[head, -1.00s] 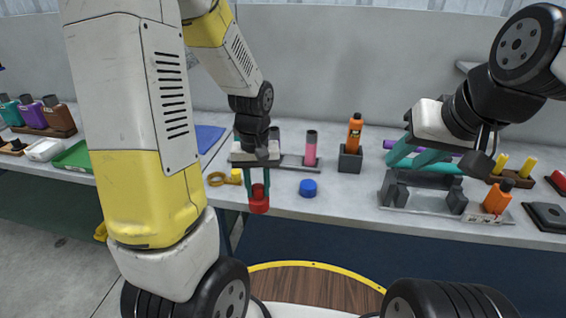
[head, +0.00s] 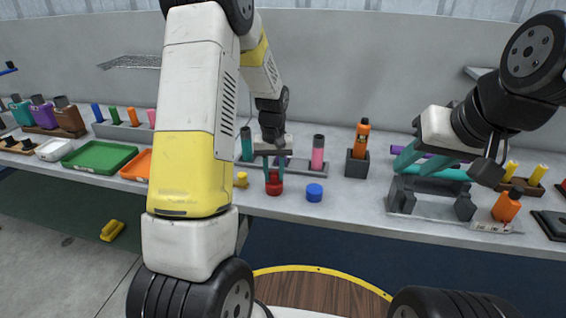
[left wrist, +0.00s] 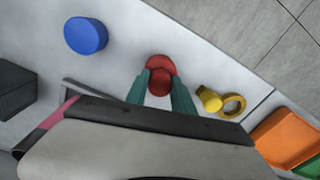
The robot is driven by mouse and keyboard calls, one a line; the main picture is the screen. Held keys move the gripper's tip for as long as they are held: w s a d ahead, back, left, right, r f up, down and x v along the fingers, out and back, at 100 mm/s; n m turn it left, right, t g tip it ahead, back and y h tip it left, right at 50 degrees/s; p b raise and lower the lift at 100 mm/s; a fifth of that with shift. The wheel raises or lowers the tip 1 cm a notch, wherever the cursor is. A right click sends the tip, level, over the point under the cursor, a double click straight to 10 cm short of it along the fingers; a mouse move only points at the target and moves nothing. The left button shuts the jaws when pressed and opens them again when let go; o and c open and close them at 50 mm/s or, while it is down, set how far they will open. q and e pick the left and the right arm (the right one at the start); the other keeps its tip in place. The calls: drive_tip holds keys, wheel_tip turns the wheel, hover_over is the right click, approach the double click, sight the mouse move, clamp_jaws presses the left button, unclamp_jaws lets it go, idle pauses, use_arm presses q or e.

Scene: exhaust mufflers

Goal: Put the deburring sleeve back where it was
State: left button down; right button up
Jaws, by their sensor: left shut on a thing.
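My left gripper (head: 273,176) has teal fingers and points down near the table's front edge. It is shut on a red piece (head: 275,188), a short round part with a wider end. The left wrist view shows the red piece (left wrist: 160,66) between the fingertips (left wrist: 161,82). I cannot tell for sure that this is the deburring sleeve, or whether it touches the table. A blue round piece (head: 314,192) stands to its right, and a yellow piece (head: 241,179) to its left. My right gripper (head: 420,160) is open, with teal fingers apart above the grey fixture at the right.
Behind the left gripper is a rack with a pink cylinder (head: 318,152) and a teal one (head: 246,144). An orange bottle (head: 362,136) stands in a dark holder. The grey fixture (head: 432,197) is at the right. Green (head: 100,157) and orange trays lie at the left.

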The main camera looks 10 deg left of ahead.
sight(274, 173)
use_arm(q)
drive_tip(key=shift+f, duration=0.15)
drive_tip(key=c, duration=1.1)
unclamp_jaws()
drive_tip(key=s+r+t, duration=0.1)
drive_tip(key=s+r, duration=0.3)
drive_tip(key=r, duration=1.4)
drive_tip(key=s+r+m+t, duration=0.1)
drive_tip(key=s+r, duration=0.1)
drive_tip(key=s, duration=0.4)
drive_tip(key=s+d+r+m+t+h, duration=0.1)
drive_tip(key=s+r+t, duration=0.1)
drive_tip(key=s, duration=0.5)
drive_tip(key=s+d+r+m+t+h, duration=0.1)
drive_tip(key=s+r+t, duration=0.1)
drive_tip(key=s, duration=0.5)
drive_tip(key=shift+s+d+r, duration=0.1)
drive_tip(key=shift+r, duration=0.4)
